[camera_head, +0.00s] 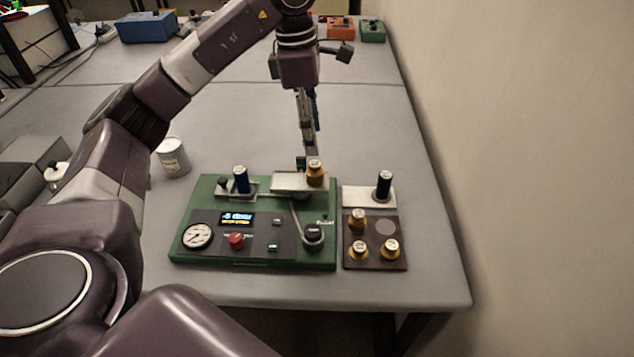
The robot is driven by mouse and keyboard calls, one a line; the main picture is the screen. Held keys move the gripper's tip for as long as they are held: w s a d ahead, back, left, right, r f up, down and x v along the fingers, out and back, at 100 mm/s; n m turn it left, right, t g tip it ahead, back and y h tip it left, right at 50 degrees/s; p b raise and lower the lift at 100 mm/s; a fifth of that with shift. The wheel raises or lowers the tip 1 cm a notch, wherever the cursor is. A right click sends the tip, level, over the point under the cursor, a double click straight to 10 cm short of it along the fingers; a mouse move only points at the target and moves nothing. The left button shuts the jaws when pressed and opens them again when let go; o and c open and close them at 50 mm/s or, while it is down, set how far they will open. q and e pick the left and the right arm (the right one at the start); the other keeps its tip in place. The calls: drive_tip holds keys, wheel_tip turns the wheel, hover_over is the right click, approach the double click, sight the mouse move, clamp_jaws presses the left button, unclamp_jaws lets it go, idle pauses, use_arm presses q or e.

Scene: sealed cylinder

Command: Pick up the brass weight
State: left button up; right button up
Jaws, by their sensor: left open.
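A brass weight (315,175) stands upright on a silver plate (290,183) at the back right of a green device (185,235). My left gripper (311,150) points down just behind the weight on the plate and is open. Its fingertips are small here and partly hidden by the weight, so I cannot tell whether they touch it. My right gripper is out of view.
The device carries a gauge (198,236), a red button (236,240) and a dark blue cylinder (241,179). A black cylinder (384,185) stands on a white block (354,197). A wall (530,150) runs along the right.

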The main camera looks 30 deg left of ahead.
sight(315, 163)
use_arm(q)
drive_tip(key=shift+w+f+b, duration=0.1)
drive_tip(key=shift+f+b, duration=0.3)
drive_tip(key=shift+f, duration=1.25)
drive_tip(key=f, duration=0.1)
drive_tip(key=f+p, duration=0.1)
drive_tip(key=f, duration=0.1)
drive_tip(key=f+p, duration=0.1)
drive_tip(key=f, duration=0.1)
drive_tip(key=shift+w+f, duration=0.15)
drive_tip(key=shift+w, duration=0.1)
drive_tip(key=shift+f, duration=0.5)
drive_tip(key=shift+d, duration=0.1)
clamp_jaws()
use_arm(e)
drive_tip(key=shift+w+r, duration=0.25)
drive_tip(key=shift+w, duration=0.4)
